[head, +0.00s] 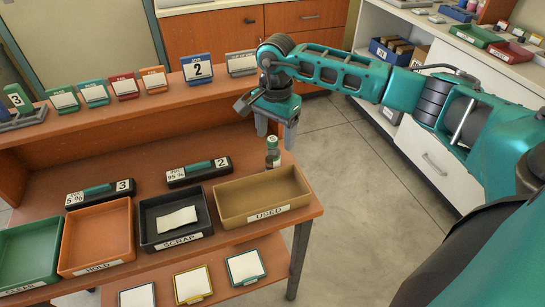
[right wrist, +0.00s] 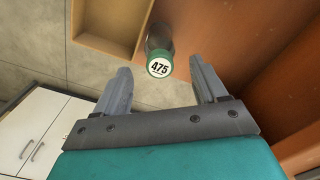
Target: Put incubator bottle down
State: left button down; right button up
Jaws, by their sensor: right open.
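The incubator bottle (head: 272,153) stands upright on the wooden bench, close to its right edge and just behind the tan USED tray (head: 262,217). In the right wrist view the bottle (right wrist: 160,62) shows from above, with a green cap and a white label reading 475. My right gripper (head: 275,137) is open above the bottle in the head view. In the right wrist view its two fingers (right wrist: 161,75) point toward the bottle, which lies between and beyond their tips; neither finger appears to touch it. My left gripper is not in view.
A black SCRAP tray (head: 170,240), an orange HOLD tray (head: 75,268) and a green tray (head: 12,280) line the bench front. Two labelled blocks (head: 198,171) lie behind them. A raised shelf (head: 130,112) holds several cards. Open floor (head: 355,220) lies right of the bench.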

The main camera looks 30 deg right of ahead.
aim_at(272, 148)
jog(key=f, duration=0.2)
jog(key=a+f, duration=0.1)
jog(key=f, duration=0.1)
jog(key=shift+s+f, duration=0.1)
jog(key=shift+f, duration=0.1)
jog(key=c, duration=1.2)
notch_tip(272, 148, up, 20)
jog(key=shift+c, duration=0.2)
jog(key=s+a+f+n, duration=0.6)
jog(key=a+f+n, duration=0.2)
jog(key=a+n, duration=0.3)
jog(key=n, duration=0.3)
jog(key=shift+s+f, duration=0.3)
jog(key=shift+s, duration=0.1)
